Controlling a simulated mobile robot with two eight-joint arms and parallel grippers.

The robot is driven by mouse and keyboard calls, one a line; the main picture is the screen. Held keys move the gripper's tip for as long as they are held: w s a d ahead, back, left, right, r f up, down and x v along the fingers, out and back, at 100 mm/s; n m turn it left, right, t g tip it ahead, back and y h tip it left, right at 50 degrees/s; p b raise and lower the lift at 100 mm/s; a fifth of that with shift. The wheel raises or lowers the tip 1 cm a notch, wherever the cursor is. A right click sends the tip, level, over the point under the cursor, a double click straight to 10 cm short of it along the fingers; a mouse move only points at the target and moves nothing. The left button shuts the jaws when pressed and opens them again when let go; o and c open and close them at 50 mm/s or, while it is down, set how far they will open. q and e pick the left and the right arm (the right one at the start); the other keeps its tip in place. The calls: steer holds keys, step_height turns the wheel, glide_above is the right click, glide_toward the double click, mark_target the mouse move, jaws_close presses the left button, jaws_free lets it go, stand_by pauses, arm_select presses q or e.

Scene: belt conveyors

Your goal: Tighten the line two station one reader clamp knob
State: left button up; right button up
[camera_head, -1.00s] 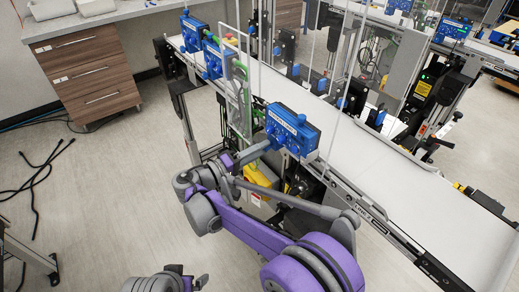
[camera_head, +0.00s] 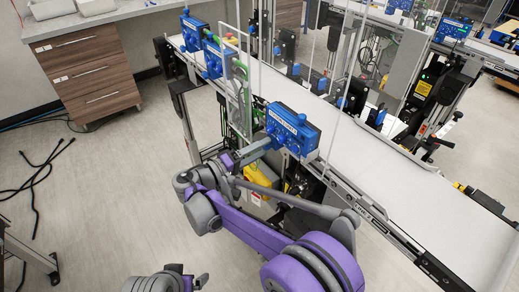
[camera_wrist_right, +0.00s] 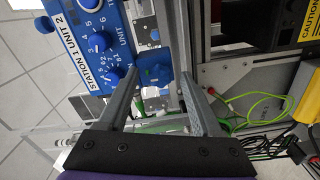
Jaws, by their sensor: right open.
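A blue box (camera_head: 293,130) with knobs stands at the near side of the conveyor. In the right wrist view this box (camera_wrist_right: 85,50) reads "STATION 1 UNIT 2" and fills the upper left, with several blue knobs on its face. A blue knob (camera_wrist_right: 161,74) with a green part beside it shows between my finger tips, farther off; I cannot tell for sure that it is the reader clamp knob. My right gripper (camera_wrist_right: 160,82) is open and empty, its fingers to either side of that knob in the picture. In the head view my right gripper (camera_head: 268,144) reaches the box's lower left.
The white conveyor belt (camera_head: 400,182) runs beside the box, with clear upright panels along it. More blue boxes (camera_head: 212,58) stand farther along. A yellow part (camera_wrist_right: 303,110) and green cables (camera_wrist_right: 250,108) lie right of my fingers. The floor at left is mostly free, with black cables (camera_head: 42,180).

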steer(key=v, duration=1.1)
steer(key=shift+b, duration=0.35)
steer(key=shift+d, duration=0.1)
steer(key=s+d+f+g+y+p, duration=0.1)
steer(key=s+d+g+y, duration=0.15)
steer(key=d, duration=0.75)
steer(key=s+d+f+g+y+p, duration=0.1)
steer(key=s+d+g+y, duration=0.15)
steer(key=d, duration=0.85)
steer(key=s+d+f+y, duration=0.1)
steer(key=s, duration=0.2)
steer(key=s+d+f+g+y+p, duration=0.1)
steer(key=s+d+y, duration=0.1)
steer(key=s, duration=0.1)
steer(key=s+d+f+m+y, duration=0.1)
steer(key=s+d, duration=0.1)
steer(key=s, duration=0.1)
steer(key=shift+d+g+y+p, duration=0.25)
steer(key=shift+g+y+p, duration=0.05)
steer(key=shift+y+p, duration=0.1)
steer(key=s+f+m+t+y+p, duration=0.1)
steer(key=s+f+m+y, duration=0.1)
steer(key=s, duration=0.6)
steer(key=shift+s+a+f+m+y+p, duration=0.3)
steer(key=shift+s+m+y, duration=0.15)
steer(key=shift+y, duration=0.95)
